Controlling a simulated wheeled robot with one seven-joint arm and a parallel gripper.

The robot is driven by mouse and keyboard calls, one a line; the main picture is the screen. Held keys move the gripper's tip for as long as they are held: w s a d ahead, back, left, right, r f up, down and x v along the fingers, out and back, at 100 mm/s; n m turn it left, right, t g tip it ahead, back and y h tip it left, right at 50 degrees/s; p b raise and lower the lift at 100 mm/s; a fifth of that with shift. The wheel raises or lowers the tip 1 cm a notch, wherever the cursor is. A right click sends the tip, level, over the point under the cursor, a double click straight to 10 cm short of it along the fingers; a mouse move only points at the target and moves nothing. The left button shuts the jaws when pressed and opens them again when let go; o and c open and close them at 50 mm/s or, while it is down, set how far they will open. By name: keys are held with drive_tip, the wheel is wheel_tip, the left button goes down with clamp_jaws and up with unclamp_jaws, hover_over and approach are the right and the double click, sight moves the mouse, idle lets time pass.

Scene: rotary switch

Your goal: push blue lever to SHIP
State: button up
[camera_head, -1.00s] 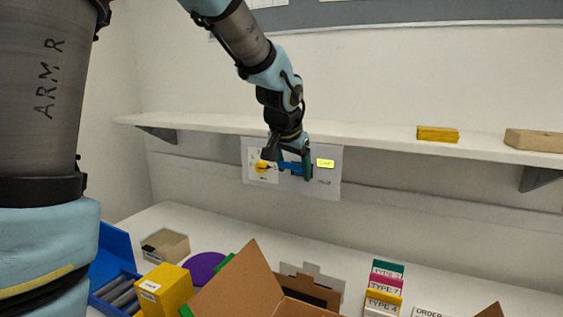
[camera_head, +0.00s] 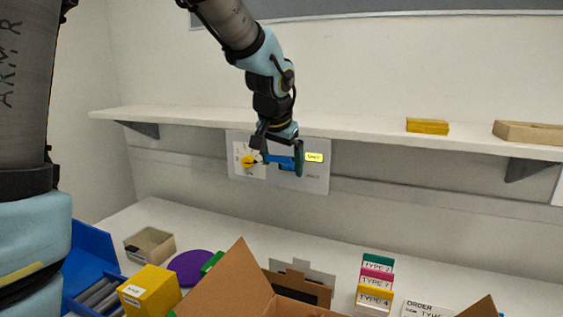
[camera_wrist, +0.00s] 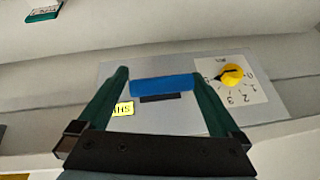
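The blue lever (camera_head: 284,162) is on a grey panel (camera_head: 314,185) on the wall below the shelf. In the wrist view the lever (camera_wrist: 162,86) lies crosswise between the fingers of my gripper (camera_wrist: 160,78), above a dark slot. My gripper (camera_head: 279,160) is spread wide, with one finger close to each end of the lever. I cannot tell whether either finger touches it. The yellow SHIP label (camera_head: 314,157) is just right of the right finger in the head view. In the wrist view the label (camera_wrist: 122,108) is upside down beside the left finger.
A yellow knob (camera_head: 248,161) on a numbered dial is at the panel's left. The white shelf (camera_head: 370,129) runs close above the panel and holds a yellow block (camera_head: 427,126). An open cardboard box (camera_head: 240,285) and a yellow box (camera_head: 150,290) are on the table below.

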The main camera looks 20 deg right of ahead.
drive_tip(key=shift+r, duration=0.1)
drive_tip(key=b+v, duration=0.2)
drive_tip(key=v, duration=0.8)
drive_tip(key=shift+r+b, duration=0.3)
drive_tip(key=shift+b, duration=0.05)
drive_tip(key=shift+s+a, duration=0.1)
